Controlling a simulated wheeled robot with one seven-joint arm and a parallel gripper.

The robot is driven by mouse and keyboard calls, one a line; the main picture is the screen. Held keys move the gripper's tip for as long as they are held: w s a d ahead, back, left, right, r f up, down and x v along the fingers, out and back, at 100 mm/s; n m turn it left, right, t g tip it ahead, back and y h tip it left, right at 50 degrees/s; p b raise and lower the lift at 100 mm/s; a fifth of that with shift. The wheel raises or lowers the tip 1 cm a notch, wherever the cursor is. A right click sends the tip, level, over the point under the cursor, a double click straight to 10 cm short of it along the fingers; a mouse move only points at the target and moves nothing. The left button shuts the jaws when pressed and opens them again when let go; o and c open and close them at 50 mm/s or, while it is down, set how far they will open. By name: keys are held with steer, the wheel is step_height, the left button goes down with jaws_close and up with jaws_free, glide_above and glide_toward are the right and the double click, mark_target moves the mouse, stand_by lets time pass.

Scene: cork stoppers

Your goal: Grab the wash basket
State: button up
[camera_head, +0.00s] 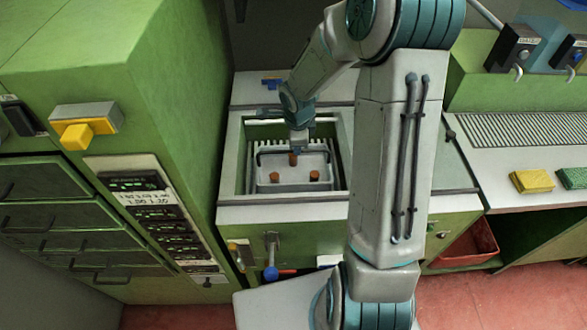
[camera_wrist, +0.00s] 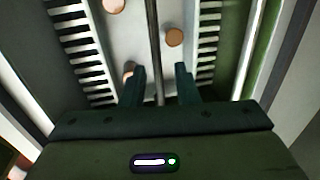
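The wash basket (camera_head: 294,186) is a pale grey tray-like container in the sunken basin of the counter. Three brown corks show in it: one at the back (camera_head: 293,159), one at front left (camera_head: 274,177) and one at front right (camera_head: 314,176). My gripper (camera_head: 297,146) points down over the back part of the basket. In the wrist view my gripper (camera_wrist: 161,72) has its two dark fingers apart. A thin dark bar (camera_wrist: 153,40), apparently the basket's handle, runs between them with gaps at both sides. Contact is not visible. One cork (camera_wrist: 128,71) is partly hidden by the left finger.
The basin rim (camera_head: 229,160) surrounds the basket closely, with white ribs (camera_head: 272,146) along the back. A tall green cabinet (camera_head: 170,90) stands at left. Yellow (camera_head: 532,180) and green (camera_head: 573,177) sponges lie on the right counter. A red bin (camera_head: 468,245) sits below.

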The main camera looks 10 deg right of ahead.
steer(key=shift+w+d+f, duration=0.1)
steer(key=shift+w+f, duration=0.05)
steer(key=shift+f, duration=1)
steer(key=shift+w+f, duration=0.15)
steer(key=shift+f, duration=1)
jaws_close()
